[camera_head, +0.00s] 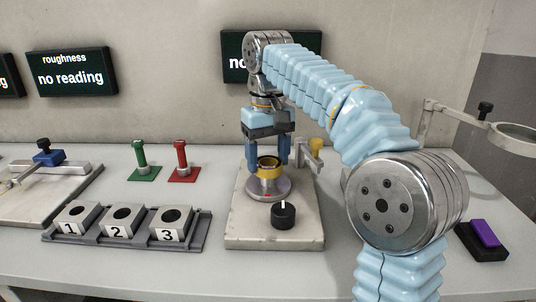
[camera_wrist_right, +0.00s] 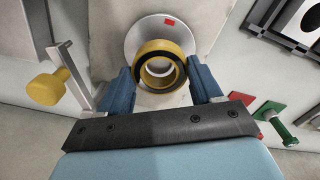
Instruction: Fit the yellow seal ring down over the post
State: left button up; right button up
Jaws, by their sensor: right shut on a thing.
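The yellow seal ring (camera_head: 268,173), with a black band, is held between the two blue fingers of my right gripper (camera_head: 268,158). It also shows in the wrist view (camera_wrist_right: 140,65), with a finger of the gripper (camera_wrist_right: 163,88) on each side. The ring is over a round metal base (camera_head: 252,190) with a red mark, which stands on a pale slab (camera_head: 245,228). The base shows behind the ring in the wrist view (camera_wrist_right: 140,35). The ring mostly hides the post, and I cannot tell whether the ring is around it or above it. My left gripper is out of view.
A black knob (camera_head: 283,215) is in front of the base, and a yellow-knobbed clamp (camera_head: 317,146) is beside it. Green (camera_head: 140,160) and red (camera_head: 182,160) handled pieces and a numbered block rack (camera_head: 122,240) stand left. A purple-topped block (camera_head: 484,234) is right.

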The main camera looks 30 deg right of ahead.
jog(key=shift+f, duration=0.7)
dwell(0.8)
jog(key=o, duration=1.1)
jog(key=shift+o, duration=0.2)
notch_tip(320, 180, up, 7)
jog(key=shift+f, duration=0.15)
jog(key=shift+r, duration=0.45)
